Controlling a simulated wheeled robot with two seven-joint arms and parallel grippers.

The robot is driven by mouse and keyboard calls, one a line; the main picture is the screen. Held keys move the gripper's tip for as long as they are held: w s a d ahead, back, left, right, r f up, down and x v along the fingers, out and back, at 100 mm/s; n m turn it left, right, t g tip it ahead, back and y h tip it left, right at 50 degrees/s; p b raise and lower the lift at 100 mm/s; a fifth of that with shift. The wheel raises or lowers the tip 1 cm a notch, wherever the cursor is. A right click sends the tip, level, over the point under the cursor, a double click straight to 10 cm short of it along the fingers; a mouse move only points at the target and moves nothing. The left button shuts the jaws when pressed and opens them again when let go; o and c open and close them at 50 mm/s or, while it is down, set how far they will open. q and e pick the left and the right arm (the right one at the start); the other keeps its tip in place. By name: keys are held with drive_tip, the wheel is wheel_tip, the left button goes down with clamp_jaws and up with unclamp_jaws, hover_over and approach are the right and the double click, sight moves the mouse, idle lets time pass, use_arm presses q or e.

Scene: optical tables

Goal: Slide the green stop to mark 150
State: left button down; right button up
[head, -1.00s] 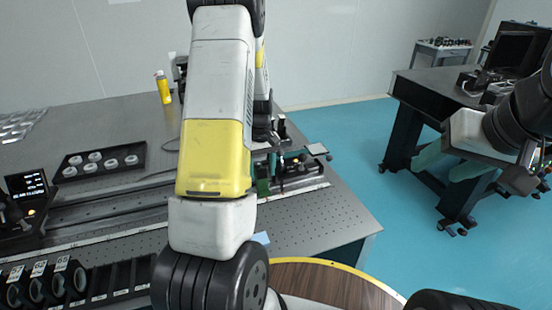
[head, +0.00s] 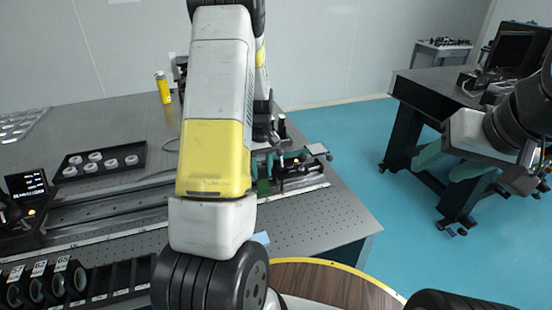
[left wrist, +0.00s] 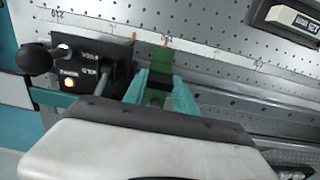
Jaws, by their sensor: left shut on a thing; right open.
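The green stop (left wrist: 153,58) sits on the rail against the white scale strip (left wrist: 205,50) in the left wrist view. My left gripper (left wrist: 157,88) is shut on it, with a teal finger on each side. The stop's far edge lies close to a printed number with an orange tick, which is too small to read surely. In the head view the stop (head: 263,187) shows below my left gripper (head: 263,168), partly hidden by my arm. My right gripper (head: 447,164) is open and empty over the blue floor, far from the rail.
A black unit with a knob (left wrist: 85,66) stands close to the stop, left in the wrist view. The optical table (head: 315,225) also holds a black tray of white rings (head: 100,163) and a yellow bottle (head: 163,88).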

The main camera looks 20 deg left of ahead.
use_arm(q)
drive_tip(key=shift+a, duration=0.1)
idle(0.7)
drive_tip(key=s+a, duration=0.8)
drive_tip(key=a, duration=0.2)
drive_tip(key=s+a, duration=0.8)
drive_tip(key=a, duration=0.3)
drive_tip(key=s+a, duration=0.8)
drive_tip(key=a, duration=0.3)
drive_tip(key=c, duration=1)
unclamp_jaws()
drive_tip(key=shift+d, duration=0.1)
wheel_tip(320, 180, up, 8)
